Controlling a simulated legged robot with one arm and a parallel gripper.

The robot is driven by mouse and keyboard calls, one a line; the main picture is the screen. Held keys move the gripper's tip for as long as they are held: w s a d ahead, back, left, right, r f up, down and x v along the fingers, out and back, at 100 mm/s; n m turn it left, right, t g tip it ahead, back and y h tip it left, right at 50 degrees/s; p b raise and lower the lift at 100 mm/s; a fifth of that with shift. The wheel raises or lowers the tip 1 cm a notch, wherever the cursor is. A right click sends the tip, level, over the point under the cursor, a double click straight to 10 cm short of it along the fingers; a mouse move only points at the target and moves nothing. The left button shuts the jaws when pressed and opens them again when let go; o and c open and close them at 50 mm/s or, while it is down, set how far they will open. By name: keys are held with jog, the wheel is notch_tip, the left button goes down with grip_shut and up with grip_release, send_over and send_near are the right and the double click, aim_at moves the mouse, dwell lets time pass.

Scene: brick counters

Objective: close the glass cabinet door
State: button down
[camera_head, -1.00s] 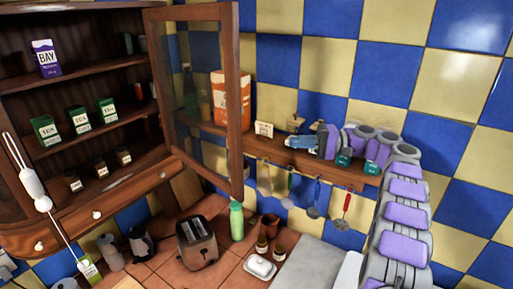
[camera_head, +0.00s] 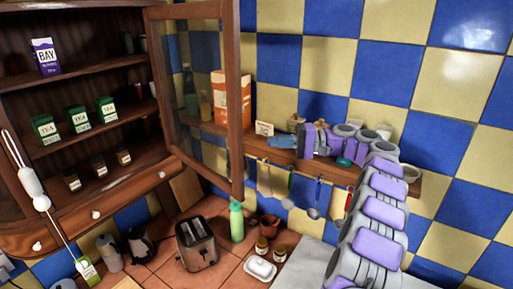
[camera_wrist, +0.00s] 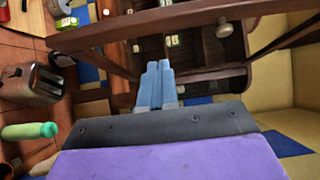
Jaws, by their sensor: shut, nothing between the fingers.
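The glass cabinet door (camera_head: 233,110) has a brown wooden frame and stands open, jutting out from the right side of the wooden cabinet (camera_head: 100,198). Shelf items show through its glass. My gripper (camera_head: 272,141) is to the right of the door's free edge in the head view, in front of the wall shelf, with its blue fingers pointing left. In the wrist view my gripper (camera_wrist: 157,68) is shut and empty. A wooden bar of the door frame (camera_wrist: 170,22) crosses the view beyond the fingers. I cannot tell whether they touch it.
Tea boxes (camera_head: 77,118), a purple box (camera_head: 45,57) and jars stand on the cabinet shelves. A wall shelf (camera_head: 340,171) with hanging utensils is behind my arm. A toaster (camera_head: 197,244), green bottle (camera_head: 237,221) and butter dish (camera_head: 260,268) stand on the tiled counter below.

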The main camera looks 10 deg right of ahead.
jog(key=s+a, duration=0.1)
jog(key=a, duration=0.5)
jog(key=shift+s+a, duration=0.3)
jog(key=shift+a, duration=0.05)
jog(key=shift+s+a, duration=0.1)
